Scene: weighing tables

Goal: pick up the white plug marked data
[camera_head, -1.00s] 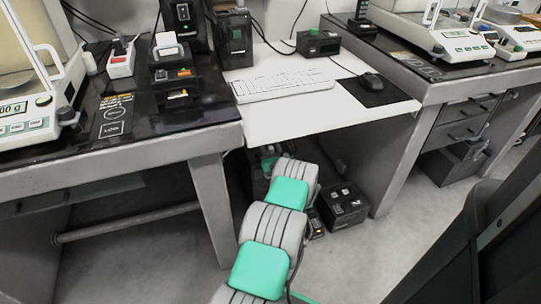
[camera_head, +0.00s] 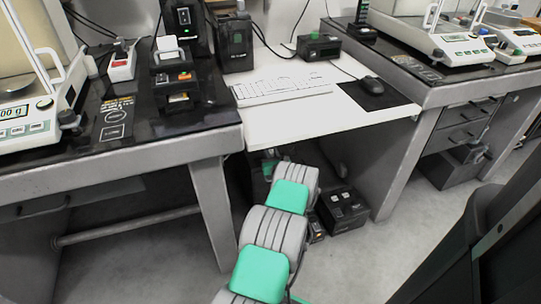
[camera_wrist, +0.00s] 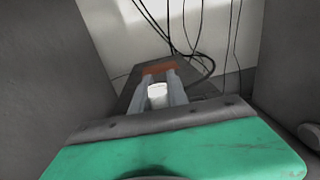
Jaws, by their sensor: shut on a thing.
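My gripper (camera_wrist: 159,96) is low under the desk between two side panels in the wrist view. Its two grey fingers are shut on a small white piece (camera_wrist: 157,91), which looks like the white plug. No marking on it is readable. An orange-brown part (camera_wrist: 160,68) lies just past the fingertips, on or in front of a dark box (camera_wrist: 128,86). In the head view my arm reaches under the white desk, and the plug and fingertips cannot be made out.
Black cables (camera_wrist: 200,50) hang behind the gripper. The white desk (camera_head: 300,128) is above, with a keyboard (camera_head: 282,88) and mouse (camera_head: 371,85). A dark box (camera_head: 342,210) stands on the floor right of my arm. Side panels leave narrow room.

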